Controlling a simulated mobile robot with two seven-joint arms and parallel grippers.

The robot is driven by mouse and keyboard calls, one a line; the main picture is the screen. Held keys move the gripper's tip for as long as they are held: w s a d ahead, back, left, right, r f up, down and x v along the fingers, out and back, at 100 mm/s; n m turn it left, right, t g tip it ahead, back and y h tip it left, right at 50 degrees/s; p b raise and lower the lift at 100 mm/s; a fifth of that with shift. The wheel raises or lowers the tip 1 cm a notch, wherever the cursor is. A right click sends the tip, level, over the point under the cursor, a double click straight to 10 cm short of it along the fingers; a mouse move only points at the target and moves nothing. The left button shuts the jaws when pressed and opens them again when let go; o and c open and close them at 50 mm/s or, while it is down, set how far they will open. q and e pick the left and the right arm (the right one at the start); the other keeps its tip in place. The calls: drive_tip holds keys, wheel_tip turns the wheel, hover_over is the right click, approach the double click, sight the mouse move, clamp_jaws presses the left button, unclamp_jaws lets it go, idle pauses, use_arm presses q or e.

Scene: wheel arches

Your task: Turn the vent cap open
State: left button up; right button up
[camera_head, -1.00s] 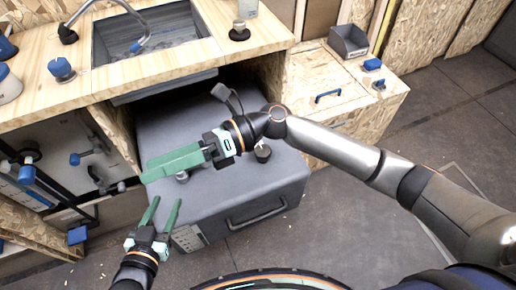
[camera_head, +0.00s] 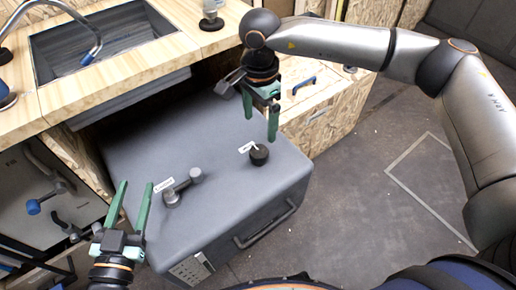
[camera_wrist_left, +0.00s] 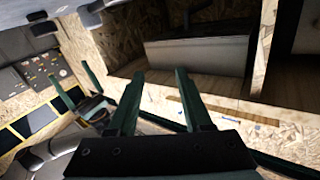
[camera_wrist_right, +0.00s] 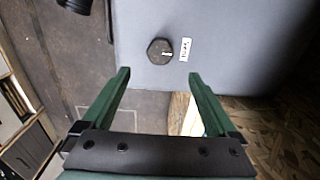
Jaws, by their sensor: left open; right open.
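The vent cap (camera_head: 259,154) is a small dark knob on top of the grey tank, near its right side, with a white label beside it. In the right wrist view the vent cap (camera_wrist_right: 160,51) looks black and many-sided, ahead of the fingers and apart from them. My right gripper (camera_head: 261,125) is open and empty, fingers pointing down, above and just behind the cap. My left gripper (camera_head: 135,190) is open and empty at the front left of the tank; its open fingers also show in the left wrist view (camera_wrist_left: 157,80).
The grey tank (camera_head: 225,190) also bears a grey lever handle (camera_head: 183,187) with a label and a front carrying handle (camera_head: 265,226). A wooden counter with a sink (camera_head: 115,40) stands behind. A wooden box (camera_head: 325,105) is at the right. Floor right is clear.

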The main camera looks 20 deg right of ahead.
sight(259, 151)
wheel_tip(259, 151, down, 9)
drive_tip(key=shift+f+b, duration=0.15)
drive_tip(key=shift+b, duration=0.65)
use_arm(q)
wheel_tip(259, 151, up, 11)
drive_tip(key=s+m+t+h, duration=0.1)
drive_tip(key=m+t+h, duration=0.1)
drive_tip(key=t+h, duration=0.1)
drive_tip(key=shift+s+d+f+m+t, duration=0.15)
drive_tip(key=shift+s+d+m+t, duration=0.25)
drive_tip(key=shift+t, duration=0.1)
use_arm(e)
drive_tip(key=shift+f, duration=0.55)
drive_tip(key=shift+c, duration=0.4)
drive_tip(key=c, duration=1.3)
